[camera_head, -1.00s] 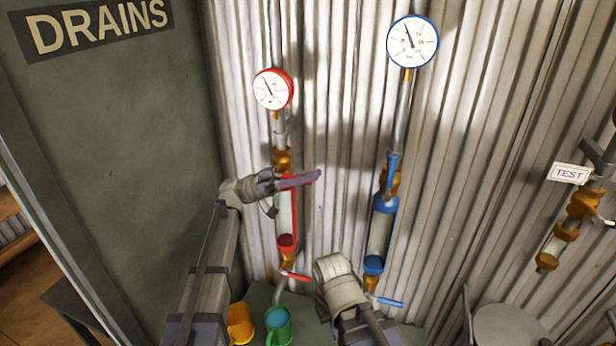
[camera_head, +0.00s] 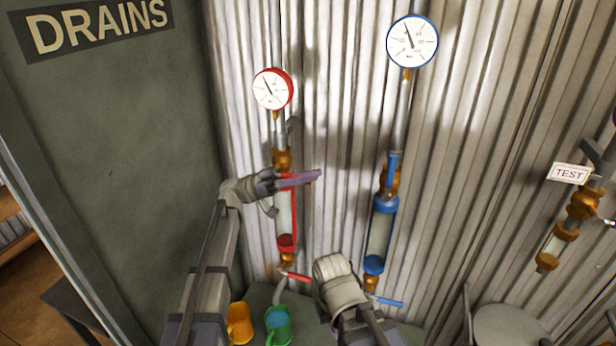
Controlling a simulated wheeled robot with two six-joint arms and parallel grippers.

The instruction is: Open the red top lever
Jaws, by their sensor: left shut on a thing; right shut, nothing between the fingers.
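The red-marked riser has a red gauge (camera_head: 272,89), a brass top valve (camera_head: 281,158) and a red-trimmed sight tube (camera_head: 286,242) below. My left gripper (camera_head: 306,179) is at the top valve, just above the sight tube, its purple-grey fingers pointing right. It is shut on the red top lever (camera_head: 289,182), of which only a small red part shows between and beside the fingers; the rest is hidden. My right gripper (camera_head: 338,272) is low, between the two risers, empty; its fingertips are hard to make out.
A red bottom lever (camera_head: 295,276) sits under the red tube. The blue riser has a blue top lever (camera_head: 392,172) and bottom lever (camera_head: 390,302). An orange mug (camera_head: 239,325) and a green mug (camera_head: 278,322) stand below. A TEST sign (camera_head: 569,173) hangs at right.

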